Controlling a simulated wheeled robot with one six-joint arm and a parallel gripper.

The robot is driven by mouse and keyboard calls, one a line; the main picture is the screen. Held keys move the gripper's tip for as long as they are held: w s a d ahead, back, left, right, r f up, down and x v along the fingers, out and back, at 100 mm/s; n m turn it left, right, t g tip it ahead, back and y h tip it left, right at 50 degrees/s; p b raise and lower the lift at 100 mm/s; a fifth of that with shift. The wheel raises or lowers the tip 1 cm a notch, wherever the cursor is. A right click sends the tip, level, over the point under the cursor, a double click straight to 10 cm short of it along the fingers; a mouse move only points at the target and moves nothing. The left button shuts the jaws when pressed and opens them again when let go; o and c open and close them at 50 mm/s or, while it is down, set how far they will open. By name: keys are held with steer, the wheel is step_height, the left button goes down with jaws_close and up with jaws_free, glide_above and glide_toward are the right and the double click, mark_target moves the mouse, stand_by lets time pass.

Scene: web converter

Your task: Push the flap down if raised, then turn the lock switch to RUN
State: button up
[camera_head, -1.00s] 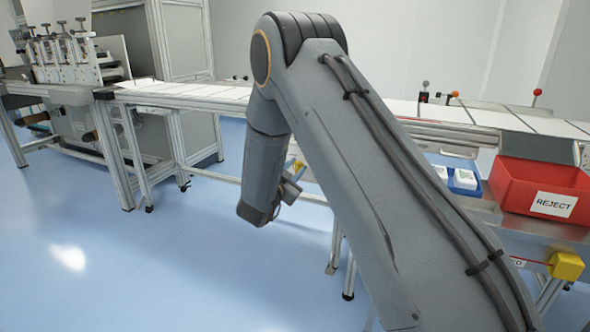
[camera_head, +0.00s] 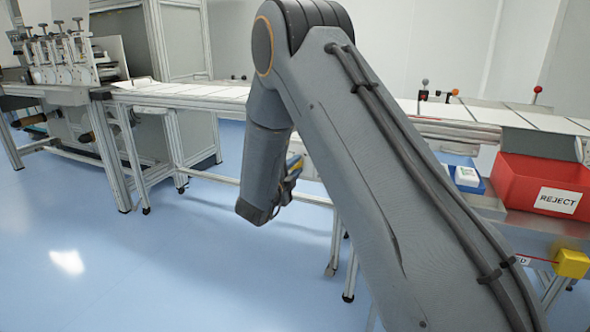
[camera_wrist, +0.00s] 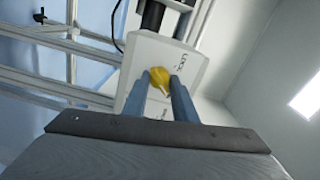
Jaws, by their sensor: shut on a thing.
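The lock switch is a yellow knob (camera_wrist: 160,75) on a white box (camera_wrist: 188,62) with partly readable dark lettering, in the wrist view. My gripper (camera_wrist: 158,92) has its two blue-grey fingers on either side of the knob, shut on it. Which mark the knob points to cannot be read. In the head view my gripper (camera_head: 292,172) is mostly hidden beside my forearm, and the box cannot be made out. A grey sloping panel (camera_head: 540,147) by the red bin may be the flap; I cannot tell for sure.
A conveyor (camera_head: 190,91) runs across behind my arm. The red REJECT bin (camera_head: 520,185) and a blue tray (camera_head: 481,187) stand at the right. A yellow block (camera_head: 571,264) sits on the bench front. The blue floor (camera_head: 110,240) at left is clear.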

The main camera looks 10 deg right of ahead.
steer(key=shift+f+m+b, duration=0.2)
steer(key=shift+m+b, duration=0.1)
steer(key=shift+m, duration=0.5)
steer(key=o, duration=1)
steer(key=shift+c, duration=0.2)
steer(key=shift+o, duration=0.3)
steer(key=shift+r, duration=0.1)
steer(key=shift+a, duration=0.1)
steer(key=v, duration=0.7)
steer(key=shift+s+a+p, duration=0.2)
steer(key=shift+s+p, duration=0.1)
steer(key=shift+p, duration=0.05)
